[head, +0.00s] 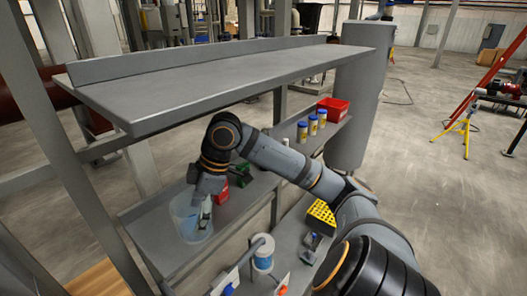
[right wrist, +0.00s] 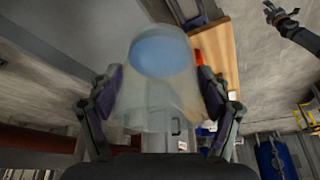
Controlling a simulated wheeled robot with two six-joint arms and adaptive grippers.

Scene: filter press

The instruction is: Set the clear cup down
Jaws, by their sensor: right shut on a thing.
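A clear cup (head: 185,222) with a pale blue tint is in the head view, at the left end of the shelf under the grey top. My right gripper (head: 203,208) is shut on it from above. In the right wrist view the clear cup (right wrist: 155,95) sits between the two fingers of my right gripper (right wrist: 160,92), with a blue round area at its far end. I cannot tell whether the cup touches the shelf (head: 235,207). A dark gripper, apparently my left one (right wrist: 282,14), shows small at the top right of the right wrist view; its jaws are unclear.
The grey upper shelf (head: 230,80) overhangs my right arm. A red box (head: 221,190), several yellow-lidded jars (head: 312,125) and a red bin (head: 333,108) stand on the shelf below. A yellow rack (head: 321,217) and a white-and-blue container (head: 262,256) are lower down.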

